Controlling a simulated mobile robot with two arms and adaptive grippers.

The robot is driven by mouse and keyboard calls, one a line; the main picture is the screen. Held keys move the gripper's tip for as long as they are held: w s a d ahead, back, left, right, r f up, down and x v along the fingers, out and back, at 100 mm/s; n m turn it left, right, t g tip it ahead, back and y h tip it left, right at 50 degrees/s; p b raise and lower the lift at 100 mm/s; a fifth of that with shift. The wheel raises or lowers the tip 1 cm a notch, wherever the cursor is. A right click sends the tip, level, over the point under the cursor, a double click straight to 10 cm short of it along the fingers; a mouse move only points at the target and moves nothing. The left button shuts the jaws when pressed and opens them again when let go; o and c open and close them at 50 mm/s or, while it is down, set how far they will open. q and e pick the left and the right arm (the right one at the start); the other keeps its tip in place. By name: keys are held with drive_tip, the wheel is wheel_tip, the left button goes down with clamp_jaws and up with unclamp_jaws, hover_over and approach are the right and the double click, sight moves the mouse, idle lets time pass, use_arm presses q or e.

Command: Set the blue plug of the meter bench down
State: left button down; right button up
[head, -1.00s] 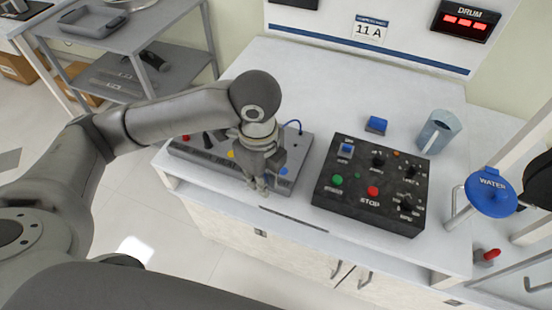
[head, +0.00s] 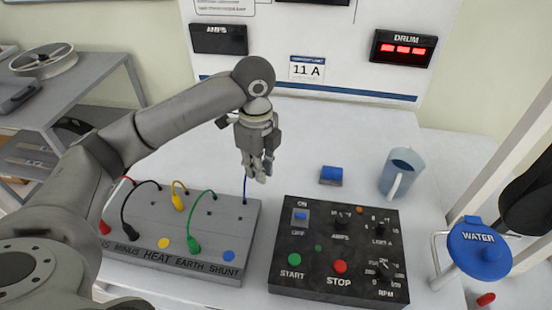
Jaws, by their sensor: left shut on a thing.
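The grey meter bench (head: 190,262) lies at the lower left of the white top, labelled with words such as HEAT, EARTH and SHUNT. Its red plug (head: 103,227), black plug (head: 130,231), yellow plug (head: 177,201) and green plug (head: 194,242) sit on it with their leads. A blue lead (head: 245,187) rises from its back right corner to my left gripper (head: 258,174). That gripper points down above the bench's back right edge, shut. The blue plug is hidden between its fingers. A blue disc (head: 229,256) marks the SHUNT end. My right gripper does not show.
A black control box (head: 335,262) with knobs and buttons stands right of the bench. Behind it are a small blue-topped block (head: 331,175) and a blue-grey jug (head: 401,172). The white top behind the bench is clear.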

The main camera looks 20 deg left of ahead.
use_arm(q)
drive_tip(key=w+a+f, duration=0.1)
drive_tip(key=w+f, duration=0.1)
drive_tip(key=w, duration=0.1)
drive_tip(key=w+a+f, duration=0.1)
drive_tip(key=w+f, duration=0.1)
drive_tip(key=w+a+f, duration=0.2)
drive_tip(key=w+f, duration=0.1)
drive_tip(key=shift+w+a+f, duration=0.1)
drive_tip(key=shift+w, duration=0.25)
drive_tip(key=shift+w+a+f, duration=0.2)
drive_tip(key=shift+w+f, duration=0.25)
drive_tip(key=shift+f, duration=0.1)
drive_tip(key=shift+a+f, duration=0.1)
drive_tip(key=shift+f, duration=1.55)
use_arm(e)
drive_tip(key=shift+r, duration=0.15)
use_arm(q)
drive_tip(key=c, duration=1.5)
unclamp_jaws()
drive_tip(key=shift+f, duration=0.15)
drive_tip(key=shift+o, duration=0.2)
